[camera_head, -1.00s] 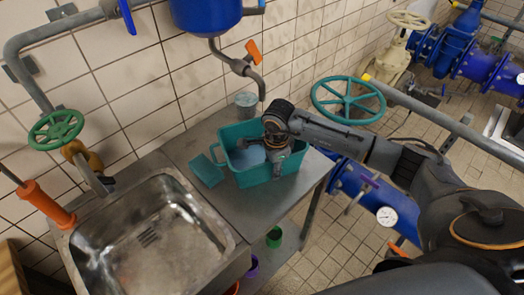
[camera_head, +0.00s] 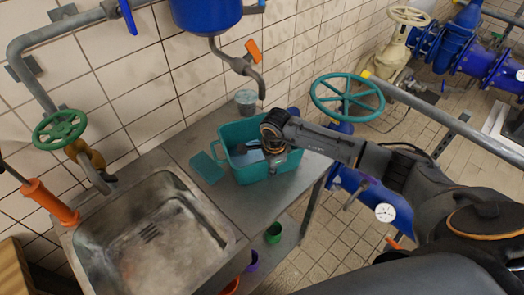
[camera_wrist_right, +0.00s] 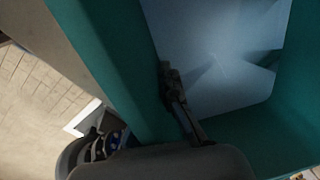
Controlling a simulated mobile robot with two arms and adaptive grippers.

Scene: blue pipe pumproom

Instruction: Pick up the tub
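The teal tub (camera_head: 265,175), open at the top, stands upright on the metal counter beside the sink. My right gripper (camera_head: 274,146) is at its right-hand side, down at the rim. In the right wrist view the tub's teal wall (camera_wrist_right: 115,70) fills the middle, and a dark finger (camera_wrist_right: 180,105) of my right gripper lies against its inner face. The other finger is not clear, so I cannot tell whether the gripper is shut on the wall. A pale blue surface (camera_wrist_right: 210,50) shows inside the tub; it may be its floor. My left gripper is not in view.
A flat teal block (camera_head: 206,167) lies left of the tub, and a grey tin (camera_head: 245,101) stands behind it. The sink (camera_head: 150,235) is at left. A tap (camera_head: 245,65) and teal handwheel (camera_head: 346,98) are near the arm. The counter's front (camera_head: 250,205) is bare.

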